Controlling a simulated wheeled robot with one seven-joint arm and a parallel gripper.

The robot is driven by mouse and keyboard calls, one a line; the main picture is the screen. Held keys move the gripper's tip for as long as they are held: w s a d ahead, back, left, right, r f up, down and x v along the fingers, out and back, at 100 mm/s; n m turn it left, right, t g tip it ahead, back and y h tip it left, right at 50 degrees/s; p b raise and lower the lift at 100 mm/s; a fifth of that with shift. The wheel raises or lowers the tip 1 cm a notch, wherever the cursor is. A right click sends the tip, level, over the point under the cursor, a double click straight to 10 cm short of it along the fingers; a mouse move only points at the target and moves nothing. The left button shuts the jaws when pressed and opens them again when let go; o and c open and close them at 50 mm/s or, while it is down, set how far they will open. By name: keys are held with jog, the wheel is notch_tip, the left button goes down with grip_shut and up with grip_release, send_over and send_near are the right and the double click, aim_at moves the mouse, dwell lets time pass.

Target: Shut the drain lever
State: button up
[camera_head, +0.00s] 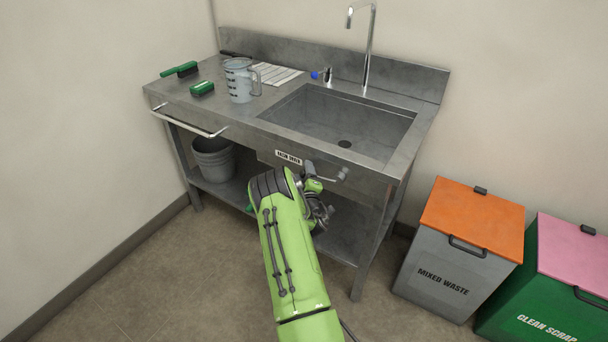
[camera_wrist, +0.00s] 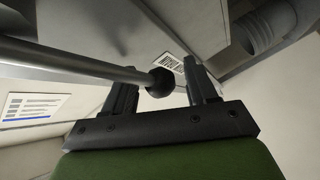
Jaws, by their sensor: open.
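The drain lever (camera_wrist: 80,62) is a grey metal rod with a round black knob (camera_wrist: 160,82) at its end. In the wrist view it comes in from the left, and its knob lies between my gripper's fingers. My gripper (camera_wrist: 160,76) is open, one dark finger on each side of the knob; I cannot tell if either touches it. In the head view my gripper (camera_head: 322,177) is at the sink's front panel, under the basin (camera_head: 310,110), and it and my arm largely hide the lever. A white label plate (camera_head: 288,157) is left of it.
The steel sink bench (camera_head: 213,132) has a front towel rail (camera_head: 190,122) and a lower shelf with a grey bucket (camera_head: 212,160). The mixed waste bin (camera_head: 440,285) and green bin (camera_head: 530,300) are at right. Floor is clear at left.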

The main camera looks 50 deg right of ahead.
jog(key=shift+c, duration=0.3)
grip_shut()
jog(key=shift+b, duration=0.35)
jog(key=shift+r+m+b, duration=0.25)
jog(key=shift+m+b, duration=0.25)
jog(key=shift+b, duration=0.5)
jog(key=shift+r+h, duration=0.3)
jog(key=shift+o, duration=0.3)
grip_release()
